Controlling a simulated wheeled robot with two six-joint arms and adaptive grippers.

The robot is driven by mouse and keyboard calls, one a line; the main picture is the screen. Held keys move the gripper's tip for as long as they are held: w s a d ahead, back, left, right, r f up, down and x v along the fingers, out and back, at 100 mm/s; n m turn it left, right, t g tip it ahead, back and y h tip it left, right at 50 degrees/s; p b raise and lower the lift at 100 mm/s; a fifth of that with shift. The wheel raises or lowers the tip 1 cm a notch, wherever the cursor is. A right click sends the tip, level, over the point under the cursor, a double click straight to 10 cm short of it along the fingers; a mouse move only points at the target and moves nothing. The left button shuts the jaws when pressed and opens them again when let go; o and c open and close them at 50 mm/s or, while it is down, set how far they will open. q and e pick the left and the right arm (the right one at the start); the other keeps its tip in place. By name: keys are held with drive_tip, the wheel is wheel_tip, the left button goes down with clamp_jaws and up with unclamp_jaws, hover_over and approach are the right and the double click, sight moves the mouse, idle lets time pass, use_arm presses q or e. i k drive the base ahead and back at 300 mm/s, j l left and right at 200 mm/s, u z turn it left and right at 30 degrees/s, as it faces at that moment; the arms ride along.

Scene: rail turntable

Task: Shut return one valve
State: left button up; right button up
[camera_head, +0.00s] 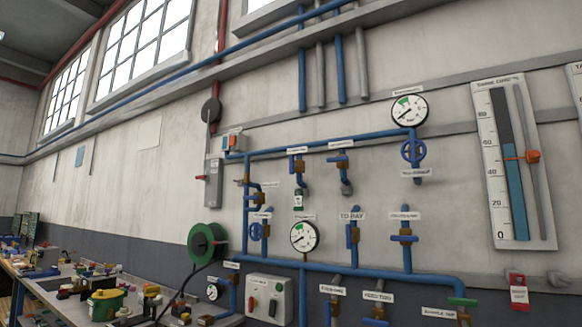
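Blue pipework with brass-bodied valves is fixed to the wall. I cannot read which small label says return one. Two upper drop valves, a left one (298,166) with a green tag hanging below it and a right one (344,160), sit under the top blue pipe (330,139); their labels are too small to read. A valve (404,238) with a crosswise blue handle is at the lower right, its label also unclear. The valve marked TO BAY (353,235) has its handle along the pipe. Neither of my grippers is in view.
Gauges (409,109) (304,236), a blue handwheel (413,151) and a tank level board (512,160) are on the wall. Below are a grey control box (269,297) and a green hose reel (207,243). A cluttered bench (75,305) stands at the lower left.

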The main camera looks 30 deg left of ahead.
sight(292, 165)
drive_tip(key=i+j+u, duration=0.1)
drive_tip(key=i+j, duration=0.3)
drive_tip(key=i+j+u, duration=0.1)
drive_tip(key=i+j, duration=0.25)
drive_tip(key=i, duration=0.25)
drive_tip(key=i+j, duration=0.3)
drive_tip(key=i, duration=0.2)
drive_tip(key=j+u, duration=0.05)
